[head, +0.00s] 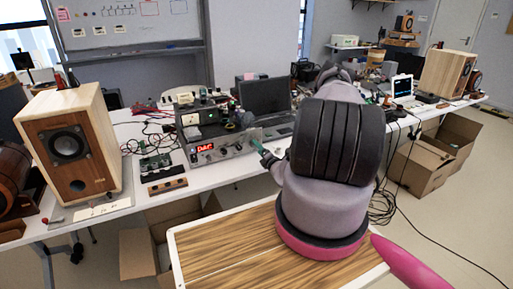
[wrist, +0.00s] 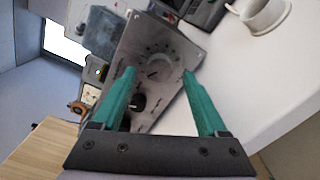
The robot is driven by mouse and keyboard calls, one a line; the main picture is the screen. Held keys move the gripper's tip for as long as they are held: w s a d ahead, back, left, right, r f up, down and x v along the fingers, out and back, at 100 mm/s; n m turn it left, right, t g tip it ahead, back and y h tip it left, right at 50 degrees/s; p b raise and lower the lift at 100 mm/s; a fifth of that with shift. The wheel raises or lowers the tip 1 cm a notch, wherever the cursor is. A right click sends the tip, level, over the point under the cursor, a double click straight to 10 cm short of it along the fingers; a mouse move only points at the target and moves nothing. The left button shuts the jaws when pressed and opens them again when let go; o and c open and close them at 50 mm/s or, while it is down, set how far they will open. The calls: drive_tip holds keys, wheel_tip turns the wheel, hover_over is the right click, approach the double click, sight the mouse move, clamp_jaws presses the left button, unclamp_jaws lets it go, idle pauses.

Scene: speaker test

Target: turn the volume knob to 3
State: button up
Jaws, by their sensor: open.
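A grey metal audio unit (head: 232,146) stands on the white bench in the head view, with a lit red display (head: 205,148) on its front. My gripper (wrist: 160,73) is open, its two teal fingers pointing at the unit's front panel (wrist: 172,50) in the wrist view. A round dial (wrist: 157,68) with scale marks shows just beyond and between the fingertips. A black knob (wrist: 138,103) shows beside the left finger. The scale numbers are too small to read, and I cannot tell whether the fingers touch the panel. In the head view my arm hides part of the bench.
A wooden speaker (head: 68,150) stands at the left of the bench and another (head: 447,76) at the far right. A green circuit board (head: 154,162) and loose wires lie left of the unit. A dark monitor (head: 265,96) stands behind. A white cup-like object (wrist: 265,14) is at upper right.

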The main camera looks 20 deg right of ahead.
drive_tip(key=s, duration=0.7)
drive_tip(key=shift+s+d, duration=0.15)
drive_tip(key=shift+s, duration=0.2)
drive_tip(key=w+a+r+n+g+y, duration=0.1)
drive_tip(key=a+r+n+g+y, duration=0.1)
drive_tip(key=a+r+n+y, duration=0.4)
drive_tip(key=w+a+r+n+g+y, duration=0.1)
drive_tip(key=a+r+n+g+y, duration=0.15)
drive_tip(key=r+n, duration=0.45)
drive_tip(key=w+a+r+n+g+y, duration=0.1)
drive_tip(key=a+r+n+y, duration=0.3)
drive_tip(key=r, duration=0.5)
drive_tip(key=s+a+r+n+g+y, duration=0.2)
drive_tip(key=s+a+r+n+g, duration=0.3)
drive_tip(key=a+r+n+g, duration=0.3)
drive_tip(key=s+a+r+n+g+h, duration=0.2)
drive_tip(key=s+r+n+h, duration=0.7)
drive_tip(key=s+r+n, duration=0.75)
drive_tip(key=s+d+r+n+t+h, duration=0.3)
drive_tip(key=s+d+r+t+h, duration=0.1)
drive_tip(key=s, duration=0.3)
drive_tip(key=shift+r, duration=0.8)
